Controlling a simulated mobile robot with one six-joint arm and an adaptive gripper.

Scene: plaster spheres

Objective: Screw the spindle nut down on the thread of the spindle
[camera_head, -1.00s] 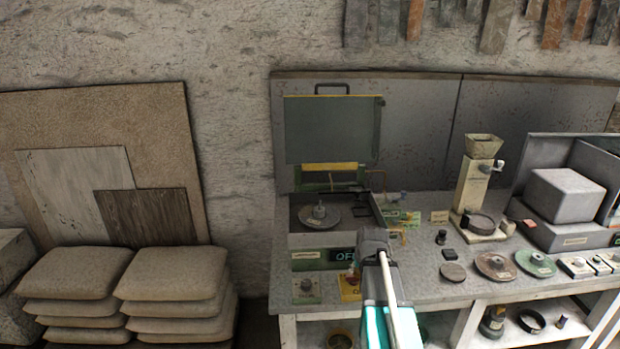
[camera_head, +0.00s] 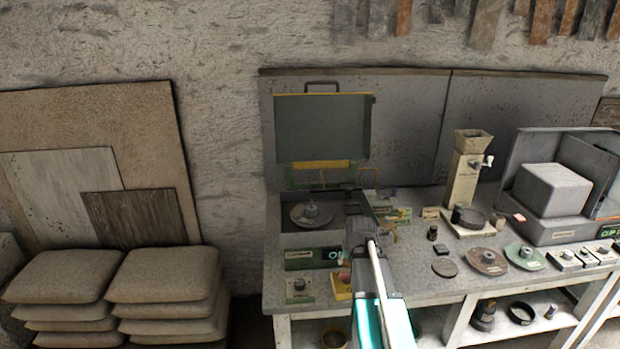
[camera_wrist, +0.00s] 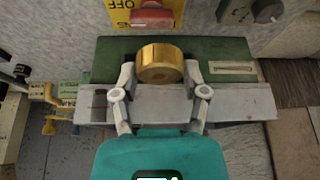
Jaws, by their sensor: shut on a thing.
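The spindle (camera_head: 311,208) stands upright in the middle of a grey round disc (camera_head: 325,218), inside the open machine box at the left of the bench. Its thread is too small to make out. The brass spindle nut (camera_wrist: 152,65) is a short gold ring held between the two fingers of my gripper (camera_wrist: 160,75). My gripper is shut on it, above the green and grey front of the machine. In the head view my arm hides the nut and the fingertips, to the front right of the spindle.
The machine's lid (camera_head: 322,128) stands raised at the back. A yellow plate with a red button (camera_wrist: 152,14) lies near the nut in the wrist view. Loose discs (camera_head: 488,261) and a mill (camera_head: 464,175) stand to the right. Stacked sacks (camera_head: 155,275) are at left.

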